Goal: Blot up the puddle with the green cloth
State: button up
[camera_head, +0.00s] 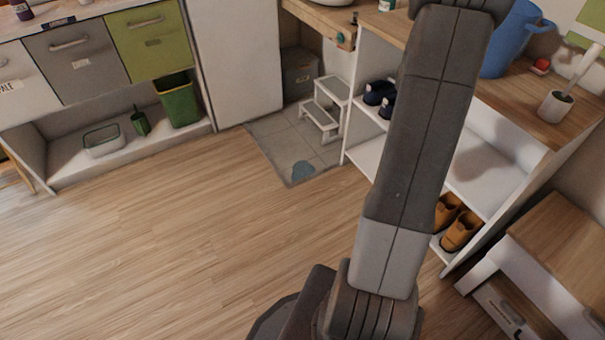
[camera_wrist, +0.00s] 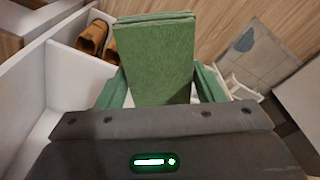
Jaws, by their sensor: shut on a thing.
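The puddle (camera_head: 301,169) is a small blue patch on the grey tiled floor, near the front corner of the tiles. It also shows in the wrist view (camera_wrist: 244,40), at the upper right. The green cloth (camera_wrist: 155,60) is a folded, thick block in the wrist view. My gripper (camera_wrist: 160,82) is shut on it, with a green finger at each side. The cloth is held in the air, apart from the puddle. In the head view my arm shows, but the gripper and cloth do not.
A white step stool (camera_head: 322,108) stands on the tiles (camera_head: 265,140) behind the puddle. A white shelf unit (camera_head: 362,150) with orange shoes (camera_head: 461,230) and dark shoes is beside my arm. A green bin (camera_head: 178,100) stands at the left. The wooden floor (camera_head: 170,235) in front is clear.

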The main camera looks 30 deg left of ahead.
jog(key=shift+r, duration=0.1)
jog(key=r+p, duration=0.2)
jog(key=p, duration=0.2)
jog(key=shift+s, duration=0.15)
jog(key=r+p, duration=0.1)
jog(key=p, duration=0.1)
jog(key=r+p, duration=0.1)
jog(key=p, duration=0.2)
jog(key=shift+s, duration=0.3)
jog(key=r+p, duration=0.1)
jog(key=p, duration=0.2)
jog(key=s+r+p, duration=0.1)
jog(key=p, duration=0.2)
jog(key=shift+r+p, duration=0.15)
jog(key=shift+p, duration=0.25)
jog(key=shift+s+r+p, duration=0.25)
jog(key=shift+r+p, duration=0.05)
jog(key=shift+p, duration=0.75)
jog(key=shift+f, duration=0.1)
